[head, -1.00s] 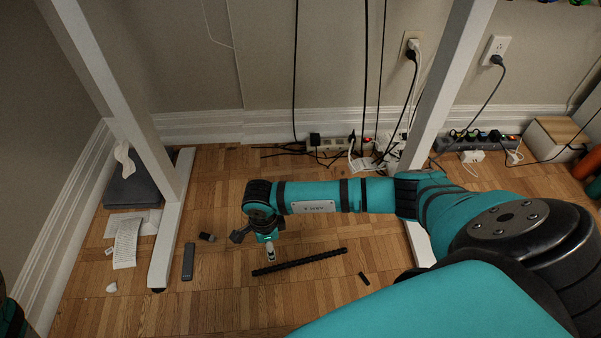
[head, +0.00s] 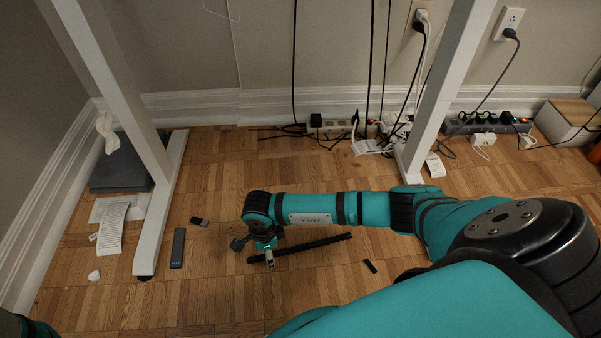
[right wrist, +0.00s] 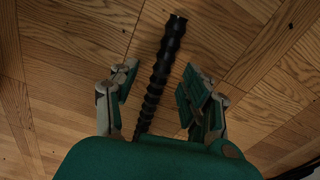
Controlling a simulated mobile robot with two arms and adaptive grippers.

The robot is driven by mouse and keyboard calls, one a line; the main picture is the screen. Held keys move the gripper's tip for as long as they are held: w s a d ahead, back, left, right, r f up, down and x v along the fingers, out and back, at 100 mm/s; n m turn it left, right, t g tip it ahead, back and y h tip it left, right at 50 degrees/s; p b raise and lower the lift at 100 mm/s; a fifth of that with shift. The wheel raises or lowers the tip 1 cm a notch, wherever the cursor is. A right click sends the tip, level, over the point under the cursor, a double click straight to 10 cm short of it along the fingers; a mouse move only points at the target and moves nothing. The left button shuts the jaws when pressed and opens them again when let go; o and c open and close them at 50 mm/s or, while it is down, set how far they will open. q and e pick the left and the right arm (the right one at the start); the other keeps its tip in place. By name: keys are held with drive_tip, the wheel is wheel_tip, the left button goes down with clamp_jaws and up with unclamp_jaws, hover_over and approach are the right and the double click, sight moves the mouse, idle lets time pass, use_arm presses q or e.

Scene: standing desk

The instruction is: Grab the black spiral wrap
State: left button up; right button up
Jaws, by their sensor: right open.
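The black spiral wrap (head: 315,244) lies on the wooden floor as a long, thin, ribbed black rod. My right gripper (head: 269,258) is over its left part in the head view and hides a bit of it. In the right wrist view the spiral wrap (right wrist: 161,72) runs lengthwise between the two spread fingers of the right gripper (right wrist: 160,84). The fingers are open, with a gap on each side of the wrap. Its near end is hidden behind my gripper body. My left gripper is not in view; only a bit of my left arm shows at the lower left edge.
A small black piece (head: 370,266) lies right of the wrap. A dark grey bar (head: 178,248) and a small dark object (head: 199,221) lie to the left. The white desk legs (head: 160,205) (head: 424,120) stand on both sides. Power strips (head: 331,125) and cables are along the wall.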

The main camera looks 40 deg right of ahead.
drive_tip(key=shift+f, duration=0.5)
drive_tip(key=shift+r, duration=0.15)
clamp_jaws()
drive_tip(key=shift+r, duration=0.1)
